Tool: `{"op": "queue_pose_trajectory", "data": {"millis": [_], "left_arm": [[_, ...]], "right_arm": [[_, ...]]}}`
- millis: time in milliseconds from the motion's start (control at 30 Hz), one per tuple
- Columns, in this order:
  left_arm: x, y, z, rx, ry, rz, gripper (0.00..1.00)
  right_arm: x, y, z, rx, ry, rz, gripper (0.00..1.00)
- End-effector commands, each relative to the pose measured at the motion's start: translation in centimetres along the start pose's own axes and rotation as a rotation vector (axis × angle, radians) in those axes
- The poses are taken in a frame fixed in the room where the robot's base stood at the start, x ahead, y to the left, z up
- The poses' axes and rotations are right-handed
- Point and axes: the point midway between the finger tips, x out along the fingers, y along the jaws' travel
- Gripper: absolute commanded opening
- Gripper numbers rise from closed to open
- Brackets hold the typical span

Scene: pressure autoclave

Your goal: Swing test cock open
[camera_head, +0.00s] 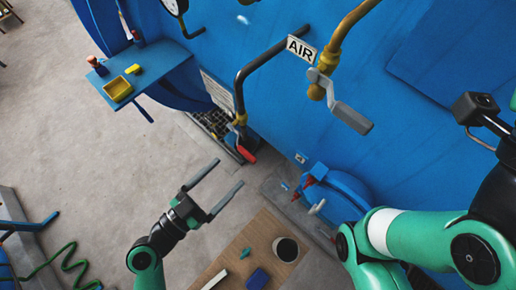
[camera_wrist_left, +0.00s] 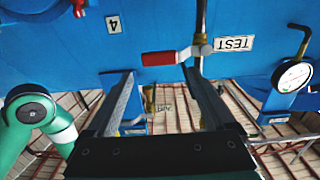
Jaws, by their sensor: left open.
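The test cock has a red handle (camera_wrist_left: 165,58) on a grey lever, joined to a brass body on a vertical pipe beside a TEST label (camera_wrist_left: 233,44). In the left wrist view the handle lies nearly level, pointing left from the pipe. A red handle (camera_head: 247,154) under a brass fitting shows in the head view and appears to be the same one. My left gripper (camera_head: 230,172) is open and empty, its fingertips near that handle. In the left wrist view the gripper (camera_wrist_left: 158,70) has its fingertips just below the handle; contact cannot be told. My right gripper is out of frame.
A grey-handled valve (camera_head: 350,117) hangs by the AIR label (camera_head: 301,48) on the blue vessel. A blue shelf (camera_head: 146,68) holds a yellow tray (camera_head: 118,88). A wooden table (camera_head: 229,260) with a cup (camera_head: 286,249) stands below. A gauge (camera_wrist_left: 294,76) is at right.

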Motion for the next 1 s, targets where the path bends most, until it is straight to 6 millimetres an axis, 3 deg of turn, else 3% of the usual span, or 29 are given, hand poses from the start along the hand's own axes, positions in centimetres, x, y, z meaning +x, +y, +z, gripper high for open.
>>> {"op": "queue_pose_trajectory", "data": {"millis": [167, 400, 600, 933, 1000], "left_arm": [[2.4, 0.1, -0.3, 0.000, -0.001, 0.006, 0.88], [7.8, 0.1, -0.4, 0.000, -0.001, 0.005, 0.88], [10.8, 0.0, -0.2, 0.001, 0.000, 0.002, 0.88], [11.5, 0.0, -0.1, 0.001, -0.001, 0.000, 0.88], [11.4, 0.0, -0.1, 0.000, -0.001, 0.000, 0.77]], "right_arm": [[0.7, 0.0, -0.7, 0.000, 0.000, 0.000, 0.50], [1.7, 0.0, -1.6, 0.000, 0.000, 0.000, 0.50], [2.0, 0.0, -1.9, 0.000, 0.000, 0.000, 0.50], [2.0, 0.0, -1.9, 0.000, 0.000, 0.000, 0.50], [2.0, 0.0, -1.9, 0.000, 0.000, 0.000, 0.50]]}}
